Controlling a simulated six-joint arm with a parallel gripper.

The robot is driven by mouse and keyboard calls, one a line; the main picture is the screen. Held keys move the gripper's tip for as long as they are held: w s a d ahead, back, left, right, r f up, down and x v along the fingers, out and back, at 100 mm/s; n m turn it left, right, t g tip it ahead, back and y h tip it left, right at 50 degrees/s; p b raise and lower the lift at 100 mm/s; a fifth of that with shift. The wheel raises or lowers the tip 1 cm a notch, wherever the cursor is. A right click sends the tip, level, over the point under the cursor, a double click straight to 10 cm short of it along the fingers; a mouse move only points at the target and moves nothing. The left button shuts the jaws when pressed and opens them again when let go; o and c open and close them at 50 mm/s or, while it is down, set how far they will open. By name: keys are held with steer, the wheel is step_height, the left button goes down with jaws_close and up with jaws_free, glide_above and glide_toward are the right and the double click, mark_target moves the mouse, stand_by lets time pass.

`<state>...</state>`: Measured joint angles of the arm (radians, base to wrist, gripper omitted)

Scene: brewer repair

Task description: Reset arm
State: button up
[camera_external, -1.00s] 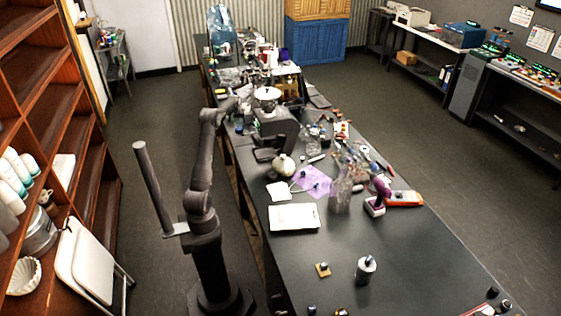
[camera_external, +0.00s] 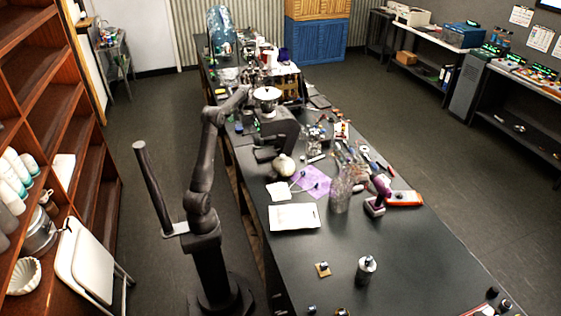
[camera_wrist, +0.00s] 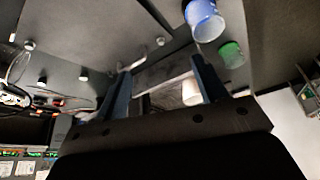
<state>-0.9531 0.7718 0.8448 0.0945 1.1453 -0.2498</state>
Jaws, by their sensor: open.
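My gripper (camera_wrist: 160,66) is open in the wrist view, its two dark fingers apart. A grey surface and a pale object show between and behind them; I see nothing clamped. In the external view the end of my arm (camera_external: 241,95) is raised at the table's left edge, left of a dark brewer-like machine (camera_external: 278,126) with a round metal top (camera_external: 267,94). The fingertips are too small to make out there. A blue cup-like part (camera_wrist: 204,22) and a green one (camera_wrist: 232,54) show in the wrist view, right of the fingers.
The long dark table (camera_external: 420,270) has a white tray (camera_external: 294,217), a purple sheet (camera_external: 312,182), a clear bag (camera_external: 341,190), a drill-like tool (camera_external: 376,196) and a metal canister (camera_external: 366,270). More clutter stands at the far end. The table's near right part is mostly clear.

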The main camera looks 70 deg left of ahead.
steer(key=s+a+f, duration=0.2)
steer(key=a, duration=0.3)
steer(key=s+a+f, duration=0.2)
steer(key=a+f, duration=0.1)
steer(key=a, duration=0.3)
steer(key=s+a+f, duration=0.3)
steer(key=a, duration=0.2)
steer(key=shift+s+a+f, duration=0.1)
steer(key=shift+a+f, duration=0.1)
steer(key=shift+a, duration=0.1)
steer(key=w+d+r, duration=0.3)
steer(key=d+r, duration=0.1)
steer(key=d, duration=0.3)
steer(key=w+d+r, duration=0.4)
steer(key=d, duration=0.4)
steer(key=shift+r, duration=0.1)
